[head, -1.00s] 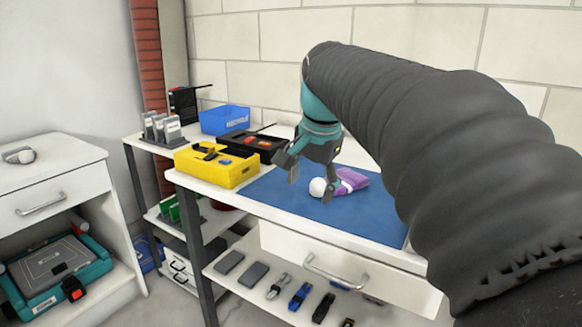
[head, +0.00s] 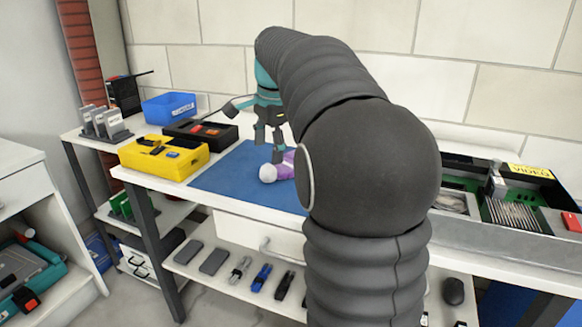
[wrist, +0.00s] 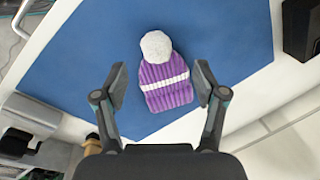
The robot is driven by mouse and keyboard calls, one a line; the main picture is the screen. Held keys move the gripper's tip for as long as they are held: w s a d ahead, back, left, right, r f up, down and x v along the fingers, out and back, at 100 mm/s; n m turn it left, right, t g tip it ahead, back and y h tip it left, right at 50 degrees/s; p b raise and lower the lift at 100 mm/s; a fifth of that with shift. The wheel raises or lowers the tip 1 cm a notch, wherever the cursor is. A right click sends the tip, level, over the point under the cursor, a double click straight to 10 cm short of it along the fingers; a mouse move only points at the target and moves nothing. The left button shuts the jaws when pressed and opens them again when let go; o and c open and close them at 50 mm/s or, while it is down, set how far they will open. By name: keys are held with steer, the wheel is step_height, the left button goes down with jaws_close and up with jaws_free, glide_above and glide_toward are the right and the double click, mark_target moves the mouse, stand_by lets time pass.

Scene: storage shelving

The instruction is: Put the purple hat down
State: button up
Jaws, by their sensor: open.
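The purple hat (wrist: 165,88) has a white stripe and a white pompom (wrist: 156,46). It lies flat on the blue mat (wrist: 75,60) on the shelving's top surface. In the wrist view my gripper (wrist: 160,84) is open, with one finger on each side of the hat and a gap at both sides. In the head view the hat's pompom (head: 268,173) and a bit of purple show on the mat (head: 228,178), below my gripper (head: 268,150). My arm hides the rest of the hat there.
A yellow box (head: 165,155), a black tray (head: 200,133) and a blue bin (head: 170,107) stand left of the mat. Trays with electronic parts (head: 510,205) stand at the right. The mat's front left is clear.

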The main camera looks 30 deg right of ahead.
mark_target(268, 165)
steer(key=shift+w+f+b, duration=0.15)
steer(key=shift+w+f, duration=0.05)
steer(key=shift+f, duration=1.4)
steer(key=shift+w+f+b, duration=0.15)
steer(key=shift+w+f, duration=0.05)
steer(key=shift+f, duration=1.35)
steer(key=c, duration=1.3)
steer(key=shift+s+d+r+p, duration=0.1)
steer(key=shift+r+p, duration=0.2)
steer(key=shift+r, duration=2.1)
steer(key=shift+c, duration=0.2)
steer(key=s+d+r, duration=0.4)
steer(key=s+r, duration=0.2)
steer(key=s, duration=0.4)
steer(key=shift+s+d+r, duration=0.15)
steer(key=shift+s+d, duration=0.05)
steer(key=shift+d, duration=0.2)
